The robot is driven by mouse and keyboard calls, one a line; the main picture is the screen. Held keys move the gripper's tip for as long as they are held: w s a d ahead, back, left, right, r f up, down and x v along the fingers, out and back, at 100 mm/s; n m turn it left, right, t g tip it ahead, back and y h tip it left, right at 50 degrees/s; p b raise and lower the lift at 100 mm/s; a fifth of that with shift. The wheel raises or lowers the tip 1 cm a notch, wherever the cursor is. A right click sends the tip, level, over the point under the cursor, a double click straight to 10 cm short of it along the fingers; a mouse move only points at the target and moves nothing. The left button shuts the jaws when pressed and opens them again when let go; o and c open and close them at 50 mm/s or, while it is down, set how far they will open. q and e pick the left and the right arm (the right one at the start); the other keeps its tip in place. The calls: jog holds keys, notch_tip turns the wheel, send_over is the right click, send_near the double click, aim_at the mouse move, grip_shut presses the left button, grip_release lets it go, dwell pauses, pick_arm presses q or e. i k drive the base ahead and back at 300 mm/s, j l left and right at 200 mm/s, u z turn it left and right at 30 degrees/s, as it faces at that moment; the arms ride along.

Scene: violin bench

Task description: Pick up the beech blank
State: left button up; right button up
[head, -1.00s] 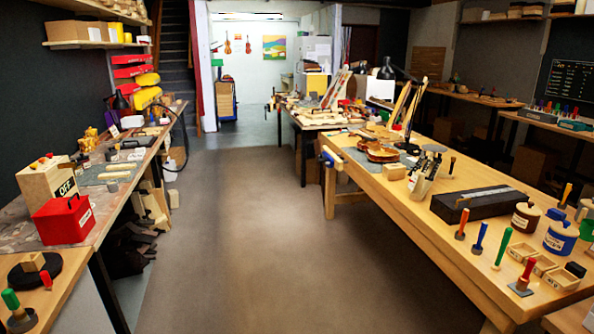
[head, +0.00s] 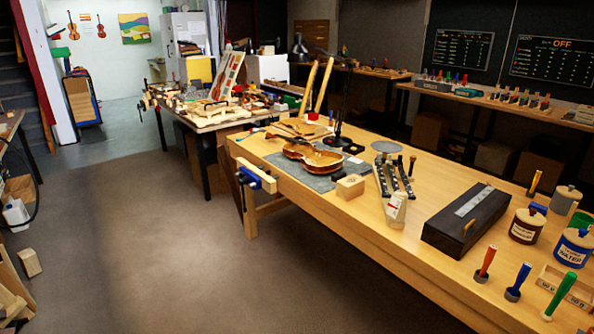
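I cannot tell for sure which piece is the beech blank. A small pale wooden block (head: 350,187) sits on the right workbench, in front of the violin body (head: 312,157). Another pale block (head: 29,263) is at the lower left, near the floor. More pale wood pieces (head: 215,112) lie on the far bench, too small to tell apart. Neither of my grippers is in view.
The long workbench (head: 330,208) fills the right side, with a blue vise (head: 256,177) at its near left corner. A black box (head: 465,221), labelled jars (head: 526,225) and upright handled tools (head: 484,264) stand on it. The floor (head: 160,240) left of it is clear.

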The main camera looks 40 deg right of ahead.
aim_at(348, 188)
jog(key=i+z, duration=0.25)
jog(key=i, duration=0.2)
jog(key=i+j+z, duration=0.25)
jog(key=i, duration=0.2)
jog(key=i+j+z, duration=0.2)
jog(key=i, duration=0.25)
jog(key=i+l, duration=0.05)
jog(key=l, duration=0.05)
